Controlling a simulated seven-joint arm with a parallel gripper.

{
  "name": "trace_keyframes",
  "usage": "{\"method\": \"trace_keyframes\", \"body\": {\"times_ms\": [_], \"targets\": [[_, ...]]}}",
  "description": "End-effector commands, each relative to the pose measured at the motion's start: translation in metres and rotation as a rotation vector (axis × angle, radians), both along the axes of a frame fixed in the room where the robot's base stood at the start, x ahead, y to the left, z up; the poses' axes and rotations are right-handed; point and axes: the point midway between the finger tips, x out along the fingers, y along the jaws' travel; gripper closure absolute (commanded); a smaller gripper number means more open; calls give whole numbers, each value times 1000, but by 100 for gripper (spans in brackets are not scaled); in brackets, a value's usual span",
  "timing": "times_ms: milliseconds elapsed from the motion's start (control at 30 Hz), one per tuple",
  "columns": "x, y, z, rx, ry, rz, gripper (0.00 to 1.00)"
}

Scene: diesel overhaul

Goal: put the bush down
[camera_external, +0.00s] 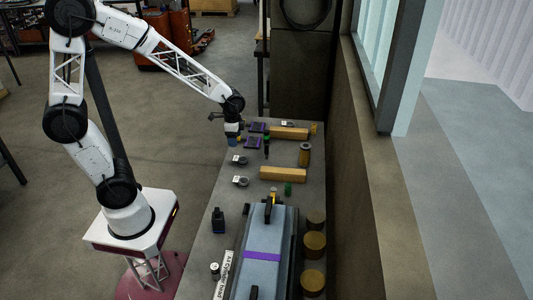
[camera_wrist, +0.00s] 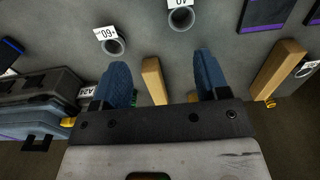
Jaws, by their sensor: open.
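Two grey ring-shaped bushes stand on the grey bench (camera_external: 215,190) with white number tags beside them. In the external view one bush (camera_external: 239,160) is nearer my gripper and the other bush (camera_external: 240,181) is closer to the camera. In the wrist view one ring (camera_wrist: 113,47) is at upper left and another ring (camera_wrist: 181,18) at top centre, both ahead of the fingertips. My gripper (camera_wrist: 162,74) is open, with its two blue fingers wide apart and nothing held between them. In the external view my gripper (camera_external: 233,138) is over the bench's far left part.
Wooden bars (camera_external: 283,174) (camera_external: 289,133) lie across the bench near a brown cylinder (camera_external: 304,154). Dark purple-edged pads (camera_external: 253,142) are close to my gripper. A long blue-grey case (camera_external: 262,270), a dark bottle (camera_external: 218,219) and brass cylinders (camera_external: 314,244) occupy the near end.

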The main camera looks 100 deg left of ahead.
Motion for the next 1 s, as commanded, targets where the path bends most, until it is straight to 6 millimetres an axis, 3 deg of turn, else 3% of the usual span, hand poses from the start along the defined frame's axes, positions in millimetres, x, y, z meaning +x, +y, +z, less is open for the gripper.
{"method": "trace_keyframes", "body": {"times_ms": [233,467,700,1000], "targets": [[1,-68,46,18,-40,-10,32],[-12,-132,84,25,-80,-13,32],[-37,-193,116,22,-122,-18,32],[-82,-257,146,6,-175,-22,32]]}}
